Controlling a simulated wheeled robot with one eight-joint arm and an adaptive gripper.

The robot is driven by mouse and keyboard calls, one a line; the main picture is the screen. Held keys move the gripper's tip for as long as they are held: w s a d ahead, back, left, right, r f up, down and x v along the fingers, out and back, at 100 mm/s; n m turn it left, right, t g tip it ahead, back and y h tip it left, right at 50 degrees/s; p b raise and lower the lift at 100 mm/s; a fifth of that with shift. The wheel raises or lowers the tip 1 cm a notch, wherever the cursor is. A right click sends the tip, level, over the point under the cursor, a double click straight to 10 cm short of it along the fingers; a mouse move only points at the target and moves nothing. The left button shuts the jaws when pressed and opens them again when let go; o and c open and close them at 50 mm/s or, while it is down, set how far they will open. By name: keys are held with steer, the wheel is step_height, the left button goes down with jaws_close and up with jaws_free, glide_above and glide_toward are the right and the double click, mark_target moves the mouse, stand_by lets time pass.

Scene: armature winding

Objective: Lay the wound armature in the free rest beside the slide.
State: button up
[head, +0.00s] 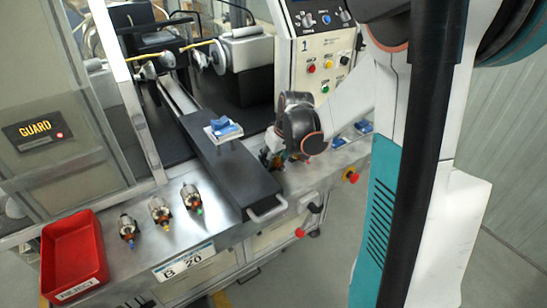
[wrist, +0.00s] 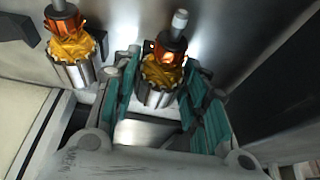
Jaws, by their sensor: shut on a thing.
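In the wrist view my gripper (wrist: 160,82) is shut on a wound armature (wrist: 162,70), its teal pads on either side of the copper winding and steel core. The shaft points away from the palm. Another wound armature (wrist: 76,48) stands just left of the gripper. My gripper (head: 277,160) is right of the slide, low over the bench, mostly hidden by my wrist. Blue rests (head: 364,127) (head: 338,141) sit farther right and look empty.
A red reject bin (head: 75,255) is at the front left. The slide handle (head: 267,210) juts forward.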

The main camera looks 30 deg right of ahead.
steer(key=shift+f+b, duration=0.35)
steer(key=o, duration=1.4)
steer(key=shift+r, duration=0.1)
steer(key=v, duration=1.1)
steer(key=shift+s+r, duration=0.15)
steer(key=shift+r, duration=0.2)
steer(key=shift+a, duration=0.1)
